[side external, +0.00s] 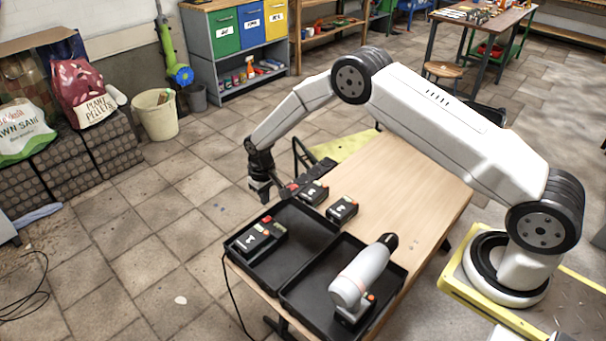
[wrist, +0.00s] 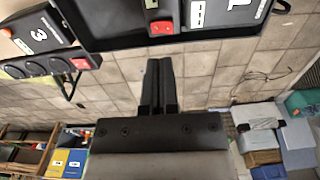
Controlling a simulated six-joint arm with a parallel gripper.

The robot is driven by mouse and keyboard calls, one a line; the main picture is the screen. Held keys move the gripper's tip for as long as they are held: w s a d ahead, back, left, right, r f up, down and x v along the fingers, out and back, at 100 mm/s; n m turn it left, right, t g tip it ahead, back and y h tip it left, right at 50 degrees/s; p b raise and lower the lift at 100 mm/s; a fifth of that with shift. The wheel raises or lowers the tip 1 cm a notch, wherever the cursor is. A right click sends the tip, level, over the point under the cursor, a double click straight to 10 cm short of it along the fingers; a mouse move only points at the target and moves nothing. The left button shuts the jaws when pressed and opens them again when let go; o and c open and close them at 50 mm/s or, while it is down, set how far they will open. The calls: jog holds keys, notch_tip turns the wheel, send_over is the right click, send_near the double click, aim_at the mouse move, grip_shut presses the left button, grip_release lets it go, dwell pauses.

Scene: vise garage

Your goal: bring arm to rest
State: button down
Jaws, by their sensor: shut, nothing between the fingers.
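My gripper (side external: 262,190) is shut and empty, with its fingers together in the wrist view (wrist: 160,85). It hangs in the air just beyond the far left edge of the wooden table (side external: 415,170), close to a power strip (side external: 318,170) with a red switch. The fingers touch nothing that I can see. In the wrist view the power strip (wrist: 50,66) is at the left and the floor lies behind the fingers. My arm reaches across above the table from its base on the right.
A black tray (side external: 297,223) holds a black block (side external: 257,238) with a red part. A second tray (side external: 397,290) holds a white and black tool (side external: 362,272). Two more black blocks (side external: 313,193) (side external: 342,209) are near my gripper. The table's right part is clear.

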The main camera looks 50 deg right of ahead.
jog(key=shift+r, duration=0.3)
jog(key=s+d+r+t, duration=0.1)
jog(key=s+d+r, duration=0.1)
jog(key=s+r, duration=1.25)
jog(key=s, duration=0.4)
jog(key=s+d+r+t, duration=0.1)
jog(key=s+r, duration=0.3)
jog(key=s, duration=0.4)
jog(key=shift+s+t, duration=0.25)
jog(key=shift+t, duration=0.05)
